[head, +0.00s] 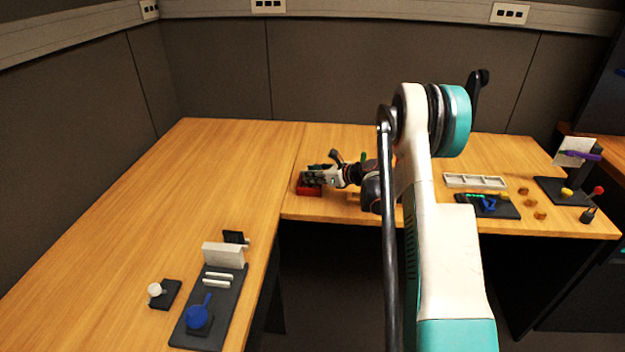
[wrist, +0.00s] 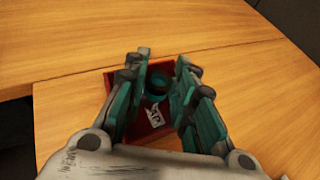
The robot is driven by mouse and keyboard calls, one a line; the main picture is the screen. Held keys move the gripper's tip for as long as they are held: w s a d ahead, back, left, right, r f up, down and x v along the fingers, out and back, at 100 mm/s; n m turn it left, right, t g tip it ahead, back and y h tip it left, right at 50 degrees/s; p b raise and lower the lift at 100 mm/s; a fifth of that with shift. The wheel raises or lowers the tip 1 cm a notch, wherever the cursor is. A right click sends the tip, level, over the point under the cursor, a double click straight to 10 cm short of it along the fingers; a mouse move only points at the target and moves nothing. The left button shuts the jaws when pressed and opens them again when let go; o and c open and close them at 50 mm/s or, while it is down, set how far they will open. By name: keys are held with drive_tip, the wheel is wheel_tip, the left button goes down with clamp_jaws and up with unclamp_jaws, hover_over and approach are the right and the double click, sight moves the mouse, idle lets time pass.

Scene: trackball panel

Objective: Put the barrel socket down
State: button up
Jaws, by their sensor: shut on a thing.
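My gripper (wrist: 161,74) is closed around the barrel socket (wrist: 157,86), a short dark ring with a teal inside, in the wrist view. The socket is between the two teal fingers, over a red tray (wrist: 109,80). I cannot tell whether it touches the tray floor. A white label with dark marks (wrist: 153,117) shows in the tray below it. In the head view, my gripper (head: 318,175) is low at the red tray (head: 309,191), near the desk corner, and the socket cannot be made out there.
To the right are a pale compartment tray (head: 475,181), a dark panel with a blue part (head: 488,205), several orange knobs and a dark stand (head: 565,190). At the left front is a dark board with a blue round part (head: 199,317). The desk left of the red tray is clear.

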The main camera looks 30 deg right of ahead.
drive_tip(key=shift+f, duration=0.45)
drive_tip(key=shift+f, duration=0.15)
drive_tip(key=o, duration=0.8)
drive_tip(key=shift+r, duration=0.2)
drive_tip(key=p+v, duration=0.3)
drive_tip(key=v, duration=0.9)
